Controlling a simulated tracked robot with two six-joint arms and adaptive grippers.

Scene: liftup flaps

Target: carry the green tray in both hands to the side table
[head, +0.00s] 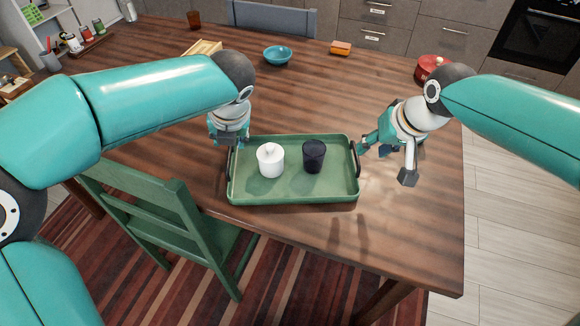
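The green tray (292,192) lies on the wooden dining table (415,240) near its front edge. On it stand a white lidded pot (270,161) and a dark cup (313,157), apart from each other. The tray has dark handles at its left and right ends. My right gripper (387,164) is open beside the right handle (356,160), its fingers spread and one close to the handle. My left gripper (231,140) is at the tray's back left corner, by the left handle; its fingertips are mostly hidden. I cannot make out a side table.
A green chair (165,200) stands against the table's front left. A blue bowl (277,55), an orange block-like item (341,48), a red pot (430,68) and a brown cup (194,19) are towards the back. Open floor (510,230) lies to the right.

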